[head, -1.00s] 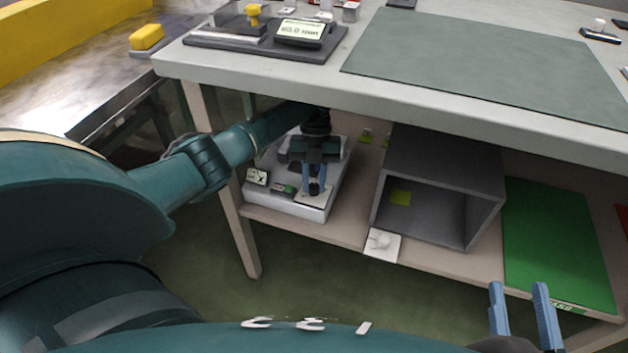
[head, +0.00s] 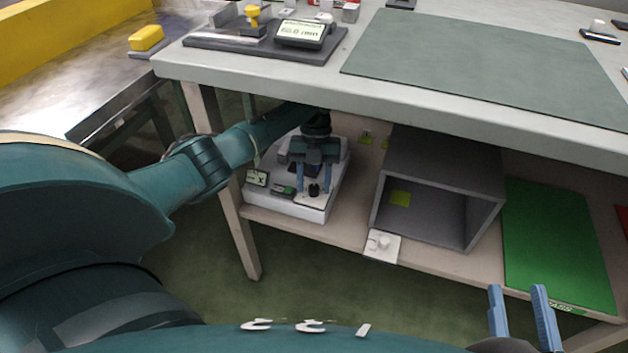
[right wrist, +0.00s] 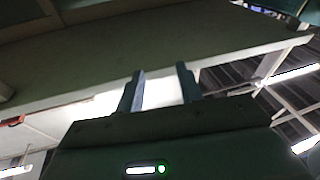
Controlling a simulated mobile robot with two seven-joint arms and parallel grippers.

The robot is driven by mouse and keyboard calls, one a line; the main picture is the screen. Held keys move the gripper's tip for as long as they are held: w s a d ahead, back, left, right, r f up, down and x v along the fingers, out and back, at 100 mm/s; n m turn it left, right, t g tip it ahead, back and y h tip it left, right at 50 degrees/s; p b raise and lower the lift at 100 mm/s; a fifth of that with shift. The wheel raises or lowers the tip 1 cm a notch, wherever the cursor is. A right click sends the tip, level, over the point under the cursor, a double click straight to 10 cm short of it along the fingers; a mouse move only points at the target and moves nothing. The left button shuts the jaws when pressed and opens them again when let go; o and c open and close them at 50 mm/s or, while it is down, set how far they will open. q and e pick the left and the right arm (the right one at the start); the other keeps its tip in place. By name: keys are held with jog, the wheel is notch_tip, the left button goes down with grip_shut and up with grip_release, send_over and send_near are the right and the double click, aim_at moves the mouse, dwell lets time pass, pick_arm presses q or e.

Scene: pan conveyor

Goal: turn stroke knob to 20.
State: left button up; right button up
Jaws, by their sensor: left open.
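A white device (head: 285,205) with a small display (head: 257,178) stands on the lower shelf at the left. A small dark knob (head: 314,189) is on its front right part; I take it for the stroke knob, but no label or scale is readable. My left gripper (head: 313,186) points down over the device with its blue fingers apart, one on each side of the knob, with visible gaps. My right gripper (head: 520,290) is open and empty in front of the shelf; its fingers also show apart in the right wrist view (right wrist: 161,82).
A grey open box (head: 450,160) stands right of the device, with a white plate with a round knob (head: 381,245) at the shelf edge. A green board (head: 560,245) is further right. The tabletop (head: 430,105) overhangs the left arm.

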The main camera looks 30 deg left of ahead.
pick_arm(q)
jog(key=p+v, duration=0.1)
jog(key=v, duration=0.6)
jog(key=shift+r+p, duration=0.2)
jog(key=shift+p, duration=0.2)
